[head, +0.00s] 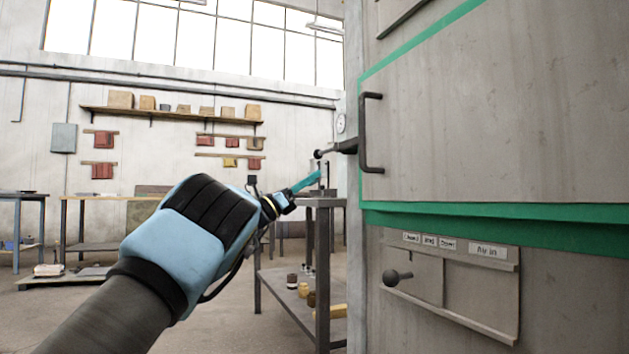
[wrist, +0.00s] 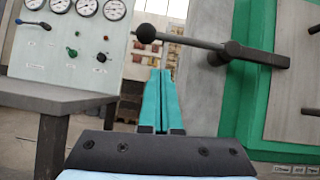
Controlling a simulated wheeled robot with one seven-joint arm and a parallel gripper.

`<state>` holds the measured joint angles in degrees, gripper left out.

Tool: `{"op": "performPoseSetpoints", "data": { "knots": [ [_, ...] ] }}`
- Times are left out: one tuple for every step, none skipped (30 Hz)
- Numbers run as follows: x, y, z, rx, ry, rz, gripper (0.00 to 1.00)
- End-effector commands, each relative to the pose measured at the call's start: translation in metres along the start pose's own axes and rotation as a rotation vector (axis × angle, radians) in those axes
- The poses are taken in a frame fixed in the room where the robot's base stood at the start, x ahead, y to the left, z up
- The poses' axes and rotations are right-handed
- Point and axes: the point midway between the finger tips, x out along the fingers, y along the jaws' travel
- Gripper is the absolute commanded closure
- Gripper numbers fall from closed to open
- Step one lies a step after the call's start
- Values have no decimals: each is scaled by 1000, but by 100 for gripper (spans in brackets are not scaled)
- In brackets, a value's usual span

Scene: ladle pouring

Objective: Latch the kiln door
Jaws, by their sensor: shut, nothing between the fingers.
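The kiln door (head: 500,110) is a large grey panel with a green border at the right of the head view, and its edge shows in the wrist view (wrist: 225,105). A dark latch lever (head: 345,146) with a ball knob projects left from beside the door's left edge. In the wrist view the lever (wrist: 190,42) runs from its ball to a round hub and a thicker bar over the door edge. My gripper (head: 316,176) is shut and empty, its teal fingers just below the ball. In the wrist view the fingertips (wrist: 160,72) show a gap below the lever rod.
A dark D-shaped handle (head: 370,133) stands out from the door. Below is a sliding damper plate (head: 480,295) with a ball knob. A gauge panel (wrist: 75,45) stands left in the wrist view. A metal table (head: 290,290) stands below my gripper.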

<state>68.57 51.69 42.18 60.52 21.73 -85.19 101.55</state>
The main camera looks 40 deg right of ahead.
Motion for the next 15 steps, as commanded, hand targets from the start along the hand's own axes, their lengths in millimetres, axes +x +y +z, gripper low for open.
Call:
{"op": "performPoseSetpoints", "data": {
  "knots": [
    [-11, 2, 4, -1, 1, 6, 100],
    [-17, 2, 4, -1, 1, 7, 100],
    [-26, 2, 4, -1, 1, 6, 100],
    [-32, 3, 4, -1, 2, 7, 100],
    [-38, 3, 4, -1, 2, 7, 100],
    [-46, 3, 4, -1, 2, 7, 100],
    [-52, 4, 4, -2, 2, 7, 100],
    [-58, 4, 4, -1, 2, 7, 100],
    [-65, 4, 4, -1, 2, 6, 100],
    [-70, 4, 4, -1, 2, 6, 100],
    [-75, 4, 3, -1, 1, 6, 100],
    [-80, 4, 3, -1, 1, 5, 100],
    [-84, 4, 3, -1, 1, 5, 100],
    [-87, 4, 3, -1, 1, 4, 100],
    [-91, 5, 3, -1, 1, 4, 100]
  ]
}}
